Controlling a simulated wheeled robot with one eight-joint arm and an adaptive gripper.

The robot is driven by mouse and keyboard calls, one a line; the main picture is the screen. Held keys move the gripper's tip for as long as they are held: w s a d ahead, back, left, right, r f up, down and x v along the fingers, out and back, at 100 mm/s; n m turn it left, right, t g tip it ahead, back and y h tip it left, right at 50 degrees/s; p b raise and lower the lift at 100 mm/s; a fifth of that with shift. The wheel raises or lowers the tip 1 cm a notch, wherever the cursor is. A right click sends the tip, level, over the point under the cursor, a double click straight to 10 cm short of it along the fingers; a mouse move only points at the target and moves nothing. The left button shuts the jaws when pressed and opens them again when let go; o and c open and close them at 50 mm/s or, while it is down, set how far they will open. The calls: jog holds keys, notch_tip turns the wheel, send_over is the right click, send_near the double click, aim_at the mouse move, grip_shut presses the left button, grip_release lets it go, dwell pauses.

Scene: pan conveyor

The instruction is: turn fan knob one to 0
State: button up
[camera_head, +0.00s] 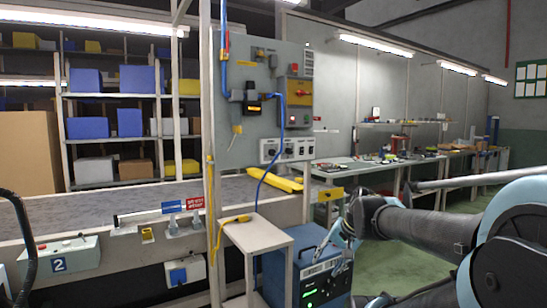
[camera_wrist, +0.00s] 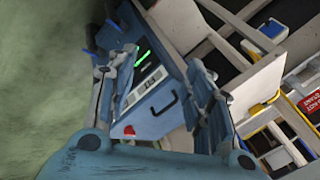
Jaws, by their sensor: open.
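The grey control panel (camera_head: 265,95) stands upright behind the conveyor. A row of small black knobs on white plates (camera_head: 288,150) runs along its lower edge; their markings are too small to read, and I cannot tell which is fan knob one. My gripper (camera_head: 333,252) is low and to the right of the panel, in front of and above a blue box-shaped unit (camera_head: 325,283). In the wrist view my gripper (camera_wrist: 162,62) has its fingers spread and nothing held. The blue unit (camera_wrist: 165,108) shows beyond them, with a lit green display and a dark handle.
A white stand (camera_head: 257,235) is left of the blue unit, with a yellow handheld item on it and a blue cable rising to the panel. The conveyor (camera_head: 110,205) runs behind. A workbench (camera_head: 375,165) stands at the back right. Green floor is open at right.

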aim_at(273, 153)
jog(key=w+a+r+m+t+y, duration=0.2)
jog(key=w+a+r+m+t, duration=0.1)
jog(key=w+r+m, duration=0.6)
jog(key=w+a+r+m+t+y, duration=0.35)
jog(key=w+r+m, duration=0.45)
jog(key=w, duration=0.4)
jog(key=w+a+r+m+t+y, duration=0.2)
jog(key=w+a+r+m+t, duration=0.15)
jog(key=w+r+m, duration=0.5)
jog(key=w+a, duration=0.3)
jog(key=w, duration=0.2)
jog(key=w+a+r+n, duration=0.1)
jog(key=w+a, duration=0.2)
jog(key=w, duration=0.2)
jog(key=w+a+n, duration=0.1)
jog(key=w+a, duration=0.2)
jog(key=w, duration=0.2)
jog(key=shift+a+r+h, duration=0.15)
jog(key=shift+r+h, duration=0.1)
jog(key=shift+r, duration=0.15)
jog(key=c, duration=1.1)
jog(key=shift+a, duration=0.15)
